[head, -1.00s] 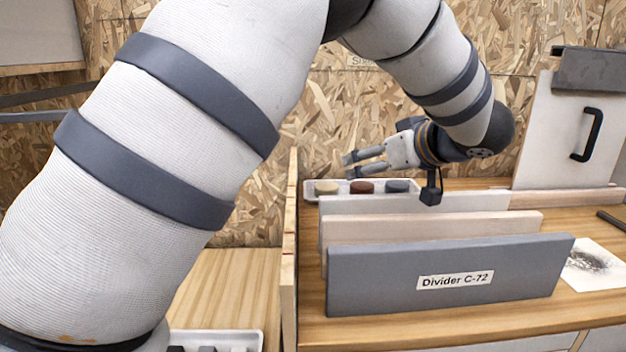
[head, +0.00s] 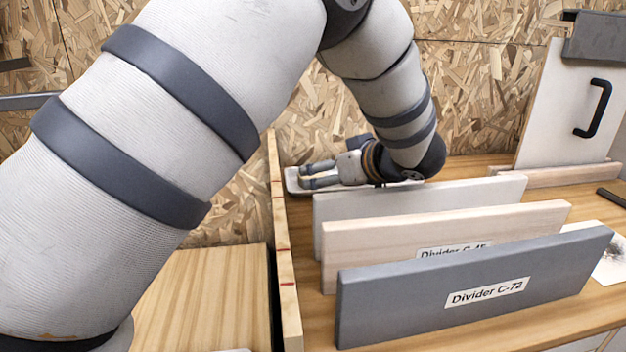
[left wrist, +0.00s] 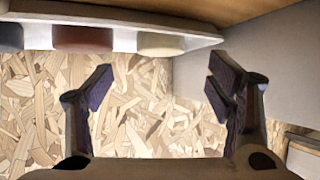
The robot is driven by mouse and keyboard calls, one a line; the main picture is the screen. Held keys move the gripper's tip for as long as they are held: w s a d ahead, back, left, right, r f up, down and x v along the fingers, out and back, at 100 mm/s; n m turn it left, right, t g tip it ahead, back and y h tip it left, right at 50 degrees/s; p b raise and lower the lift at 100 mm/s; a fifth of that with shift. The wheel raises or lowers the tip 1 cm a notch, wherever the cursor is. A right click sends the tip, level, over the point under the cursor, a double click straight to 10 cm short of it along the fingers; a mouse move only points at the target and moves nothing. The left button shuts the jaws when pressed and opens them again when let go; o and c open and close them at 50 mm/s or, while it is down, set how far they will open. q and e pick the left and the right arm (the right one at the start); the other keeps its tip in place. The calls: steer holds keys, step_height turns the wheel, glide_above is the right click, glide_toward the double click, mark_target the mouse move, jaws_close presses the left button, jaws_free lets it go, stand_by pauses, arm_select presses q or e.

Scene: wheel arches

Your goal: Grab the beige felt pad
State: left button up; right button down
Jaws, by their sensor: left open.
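The beige felt pad (left wrist: 160,43) is a round, pale disc at the right end of a row of pads in a white tray (left wrist: 125,40), in the left wrist view. My left gripper (left wrist: 163,88) is open and empty, and the beige pad shows beyond its fingertips, between the two fingers and apart from them. In the head view my left gripper (head: 303,176) is over the tray's left end (head: 292,187) and hides the pads there. My right gripper is in neither view.
A red-brown pad (left wrist: 83,39) and a dark grey-blue pad (left wrist: 10,36) share the tray. Upright grey (head: 480,285), pale wood (head: 440,228) and light grey (head: 420,203) dividers stand in front of it. A low wooden wall (head: 283,240) edges the left side.

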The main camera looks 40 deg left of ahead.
mark_target(315, 176)
arm_select(q)
steer(key=x, duration=0.6)
steer(key=shift+a, duration=0.25)
steer(key=c, duration=1)
